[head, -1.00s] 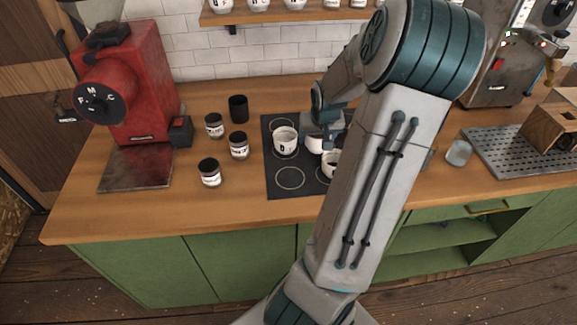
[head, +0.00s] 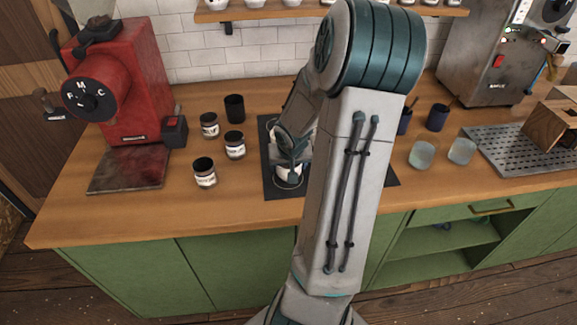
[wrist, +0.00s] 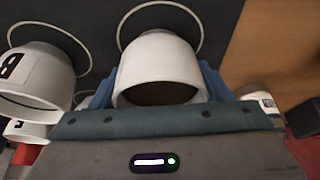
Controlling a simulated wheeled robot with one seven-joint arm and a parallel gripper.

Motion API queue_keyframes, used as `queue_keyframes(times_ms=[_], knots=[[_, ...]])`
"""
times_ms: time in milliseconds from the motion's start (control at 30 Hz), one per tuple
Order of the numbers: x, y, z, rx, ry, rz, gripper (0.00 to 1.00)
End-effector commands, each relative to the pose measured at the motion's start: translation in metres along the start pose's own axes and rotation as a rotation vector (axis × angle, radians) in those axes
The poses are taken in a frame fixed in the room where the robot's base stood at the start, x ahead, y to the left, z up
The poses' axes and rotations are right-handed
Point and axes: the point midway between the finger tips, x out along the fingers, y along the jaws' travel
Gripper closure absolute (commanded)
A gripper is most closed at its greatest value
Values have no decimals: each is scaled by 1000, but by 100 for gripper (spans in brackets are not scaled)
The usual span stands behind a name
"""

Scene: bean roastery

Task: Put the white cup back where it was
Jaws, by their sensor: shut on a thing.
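My gripper (wrist: 160,95) is shut on a white cup (wrist: 160,58), with a blue finger on each side of it. The cup's dark opening faces the wrist camera. It is over or on the dark mat (wrist: 100,20), beside and partly overlapping a thin white ring (wrist: 188,14). I cannot tell whether its base touches the mat. In the head view the held cup (head: 288,176) shows only partly below my gripper, near the left front of the mat (head: 274,189). My arm hides most of the mat.
Another white cup with a black letter (wrist: 38,82) stands close by at the left in the wrist view, by another ring. In the head view, several jars (head: 205,173) stand left of the mat, and glasses (head: 422,155) stand right of it. The red grinder (head: 115,85) is farther left.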

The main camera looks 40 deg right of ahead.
Motion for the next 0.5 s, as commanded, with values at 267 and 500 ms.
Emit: queue_keyframes(times_ms=[267,500], knots=[[2,0,1,-2,1,0,24],[2,0,0,-1,1,0,8]])
